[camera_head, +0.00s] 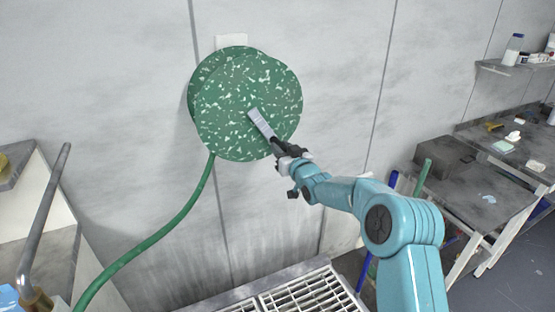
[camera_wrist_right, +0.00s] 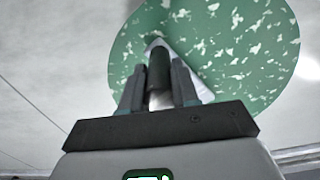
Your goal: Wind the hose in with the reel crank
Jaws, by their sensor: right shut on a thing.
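The hose reel is a round green disc with pale speckles (camera_head: 225,90), mounted on the grey wall; it also fills the top of the right wrist view (camera_wrist_right: 235,50). A light grey crank arm (camera_head: 260,122) runs from near the disc's middle toward its lower right. My right gripper (camera_head: 279,147) is at the crank's outer end, in front of the disc's lower right edge. In the right wrist view its fingers (camera_wrist_right: 158,88) are shut on the dark crank handle (camera_wrist_right: 158,68). The green hose (camera_head: 180,215) hangs from under the reel and curves down to the lower left. My left gripper is out of view.
A metal grating (camera_head: 310,292) lies below the reel. Grey workbenches (camera_head: 470,185) and a shelf with bottles (camera_head: 515,67) stand at right. At left are a bent grey pipe (camera_head: 45,215) and a counter (camera_head: 15,165). The wall around the reel is clear.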

